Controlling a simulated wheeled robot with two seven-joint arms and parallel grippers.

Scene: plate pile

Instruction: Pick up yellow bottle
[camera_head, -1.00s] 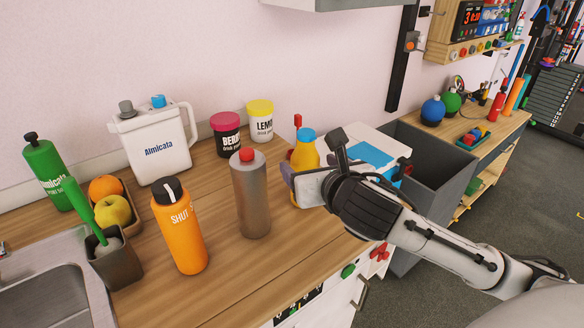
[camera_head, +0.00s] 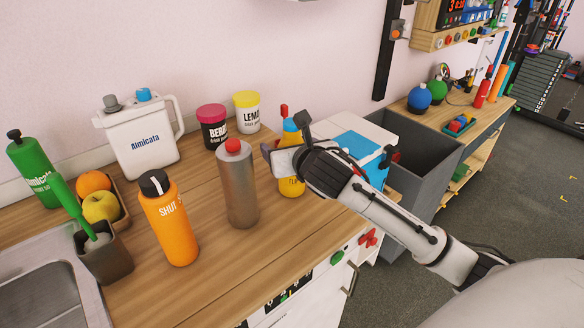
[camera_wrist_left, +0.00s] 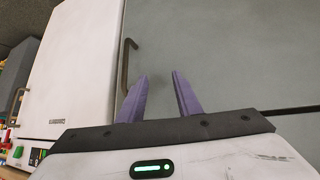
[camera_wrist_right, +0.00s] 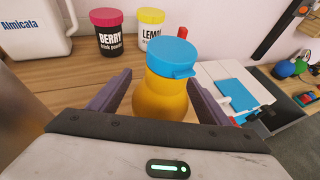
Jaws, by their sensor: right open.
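The yellow bottle (camera_head: 291,188) with a blue cap stands on the wooden counter, partly hidden behind my right gripper (camera_head: 274,153) in the head view. In the right wrist view the bottle (camera_wrist_right: 162,107) stands upright between the two purple fingers of my right gripper (camera_wrist_right: 160,90). These fingers are apart on either side of it, and I cannot tell whether either touches it. My left gripper (camera_wrist_left: 160,75) is away from the counter top, in front of a grey cabinet front, with its fingers apart and nothing between them.
A grey bottle with a red cap (camera_head: 238,190) stands just left of my right gripper. An orange bottle (camera_head: 170,225), a white jug (camera_head: 140,140), and berry (camera_head: 212,130) and lemon (camera_head: 247,115) tubs stand nearby. A white box with blue (camera_head: 352,150) is at the right.

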